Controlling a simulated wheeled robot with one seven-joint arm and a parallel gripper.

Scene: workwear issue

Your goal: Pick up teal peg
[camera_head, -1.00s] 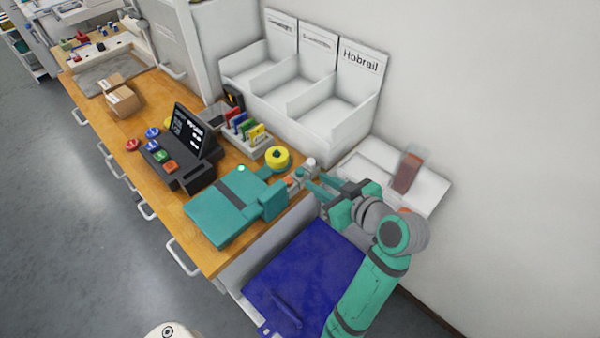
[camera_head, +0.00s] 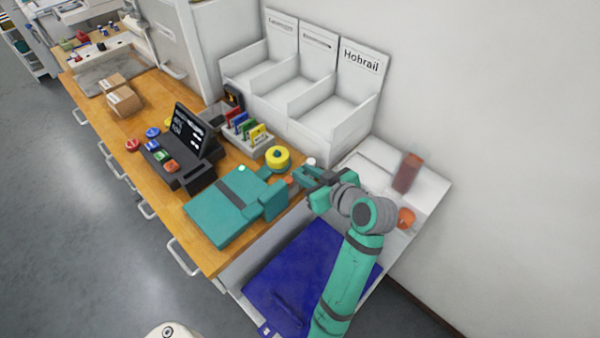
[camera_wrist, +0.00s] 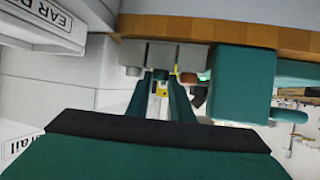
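My gripper (camera_head: 302,174) is at the right end of the wooden counter, beside a teal box-like device. In the wrist view its two teal fingers (camera_wrist: 161,78) stand apart with a visible gap. A small yellow thing shows beyond that gap, and nothing is clearly held. I cannot pick out a separate teal peg in either view. A small orange-brown piece (camera_head: 289,181) and a white round-topped piece (camera_head: 310,162) sit close to the fingertips, and the gripper partly hides that area.
The teal device (camera_head: 228,210) lies on the counter (camera_head: 196,249), with a yellow roll (camera_head: 278,157) behind it. A black terminal (camera_head: 187,143) and white bins (camera_head: 322,110) stand farther back. A blue surface (camera_head: 305,270) lies below the arm. A reddish clear container (camera_head: 407,172) stands at right.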

